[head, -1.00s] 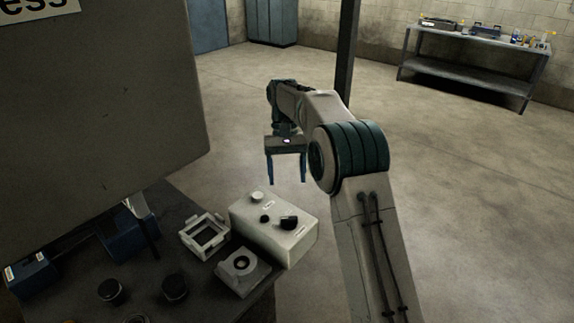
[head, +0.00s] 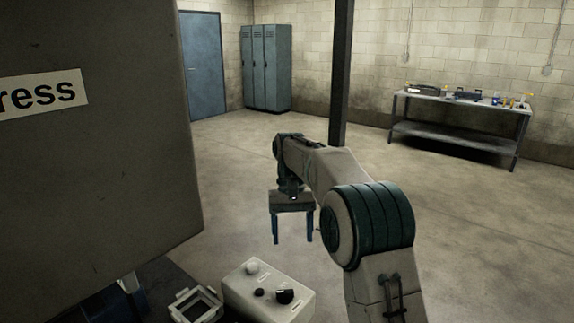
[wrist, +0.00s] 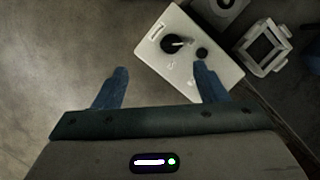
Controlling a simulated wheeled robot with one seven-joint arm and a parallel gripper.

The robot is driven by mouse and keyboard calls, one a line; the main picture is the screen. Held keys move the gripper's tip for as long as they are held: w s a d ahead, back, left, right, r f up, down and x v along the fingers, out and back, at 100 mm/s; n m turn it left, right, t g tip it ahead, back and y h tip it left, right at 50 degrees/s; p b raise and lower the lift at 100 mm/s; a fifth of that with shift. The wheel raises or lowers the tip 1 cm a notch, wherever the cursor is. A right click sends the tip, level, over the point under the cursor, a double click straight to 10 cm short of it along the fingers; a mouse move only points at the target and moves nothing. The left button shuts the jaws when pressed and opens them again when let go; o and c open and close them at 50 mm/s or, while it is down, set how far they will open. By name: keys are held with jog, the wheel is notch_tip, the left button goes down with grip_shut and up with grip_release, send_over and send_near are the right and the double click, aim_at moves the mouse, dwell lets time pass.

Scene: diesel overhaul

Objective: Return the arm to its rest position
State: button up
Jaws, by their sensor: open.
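My gripper (head: 292,229) hangs from my bent arm in the head view, with its two blue fingers pointing down and apart. It is open and nothing shows between the fingers. In the wrist view my gripper (wrist: 163,85) has bare floor and part of a white control box (wrist: 188,50) beyond its fingers. The control box also shows in the head view (head: 245,293), at the bottom, below and to the left of the gripper. The gripper appears above it and apart from it.
A white square frame (head: 196,305) lies beside the box. A large grey panel (head: 95,150) with a sign fills the left. A dark post (head: 342,75) stands behind my arm. A workbench (head: 460,103) with tools and blue lockers (head: 266,70) stand far back. The floor between is clear.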

jog(key=s+d+r+t, duration=0.35)
jog(key=s+d, duration=0.45)
jog(key=s, duration=0.5)
jog(key=s+d+f+t, duration=0.1)
jog(key=s+d+f, duration=0.1)
jog(key=s, duration=0.6)
jog(key=s+d+f+m+t, duration=0.1)
jog(key=s+d+f+t, duration=0.1)
jog(key=s, duration=0.6)
jog(key=shift+s+d+f, duration=0.15)
jog(key=shift+d+f, duration=0.65)
jog(key=shift+d, duration=0.2)
